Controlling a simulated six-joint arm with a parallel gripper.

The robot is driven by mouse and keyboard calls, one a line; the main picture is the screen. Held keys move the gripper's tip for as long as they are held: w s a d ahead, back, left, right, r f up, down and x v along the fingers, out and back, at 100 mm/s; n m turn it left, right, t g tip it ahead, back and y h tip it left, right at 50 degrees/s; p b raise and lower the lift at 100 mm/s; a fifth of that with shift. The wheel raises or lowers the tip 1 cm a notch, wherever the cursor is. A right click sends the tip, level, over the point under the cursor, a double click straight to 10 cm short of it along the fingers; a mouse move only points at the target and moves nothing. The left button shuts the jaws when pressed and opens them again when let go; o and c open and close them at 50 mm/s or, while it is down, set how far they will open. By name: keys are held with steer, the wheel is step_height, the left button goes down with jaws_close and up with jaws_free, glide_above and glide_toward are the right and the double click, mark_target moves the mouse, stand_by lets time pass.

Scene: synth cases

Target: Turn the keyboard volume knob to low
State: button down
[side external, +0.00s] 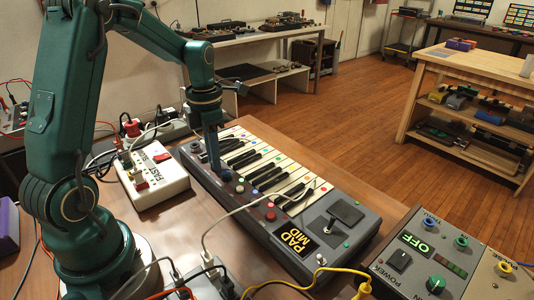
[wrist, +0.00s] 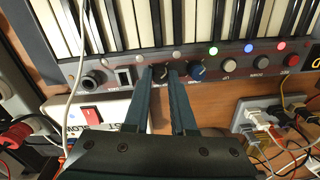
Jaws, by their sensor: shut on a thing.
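The keyboard (side external: 310,195) lies on the wooden bench with a row of knobs along its near edge. My gripper (side external: 214,170) points down at this row. In the wrist view, my gripper (wrist: 161,82) has one finger on each side of a black knob (wrist: 160,71) and is shut on it. The label by this knob is mostly hidden and too small to read. In the side view the fingers hide the knob. A blue knob (wrist: 197,71) sits close to the right finger; a cream knob (wrist: 229,64) is further right.
A white power box (side external: 155,180) with a red switch stands left of the keyboard. A pale cable (side external: 245,208) crosses the keyboard's front edge. A grey box reading OFF (side external: 425,265) is at right. A white plug block (wrist: 262,115) with cables lies near the keyboard.

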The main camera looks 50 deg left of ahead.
steer(key=shift+n, duration=0.5)
steer(key=c, duration=0.7)
jaws_free()
steer(key=shift+c, duration=0.2)
steer(key=shift+r, duration=0.1)
steer(key=shift+a+r, duration=0.1)
steer(key=shift+r, duration=2.4)
